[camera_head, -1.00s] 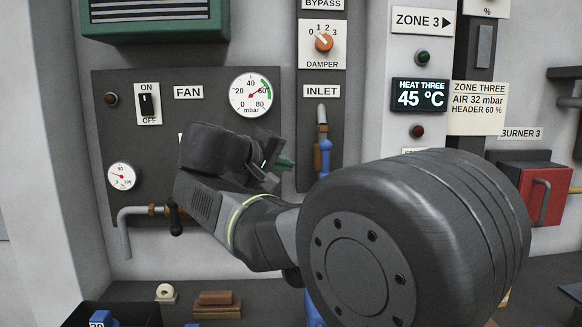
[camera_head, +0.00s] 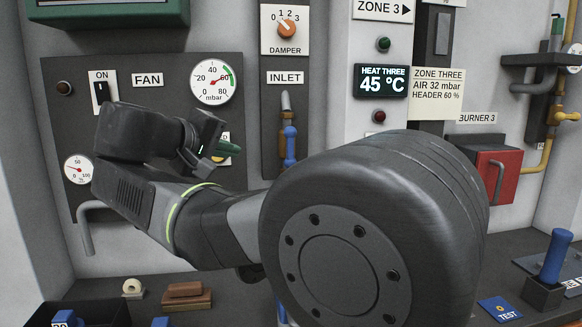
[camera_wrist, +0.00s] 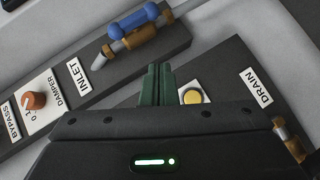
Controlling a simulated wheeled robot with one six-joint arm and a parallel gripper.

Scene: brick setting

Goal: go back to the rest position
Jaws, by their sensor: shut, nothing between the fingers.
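My gripper (camera_head: 232,149) shows in the head view in front of the dark fan panel (camera_head: 150,215), left of the inlet valve. In the wrist view its green fingers (camera_wrist: 157,84) are together with nothing between them. A round yellow button (camera_wrist: 193,96) shows just right of the fingertips, and they appear apart from it. My arm reaches across the middle of the head view and hides the lower part of the panels. How far the fingertips are from the wall is hard to tell.
The inlet valve with its blue handle (camera_head: 290,143) is right of my gripper. A damper knob (camera_head: 286,29) is above it. The fan switch (camera_head: 101,92) and gauge (camera_head: 213,81) are on the left. A red burner box (camera_head: 497,176) and blue lever (camera_head: 555,255) stand right.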

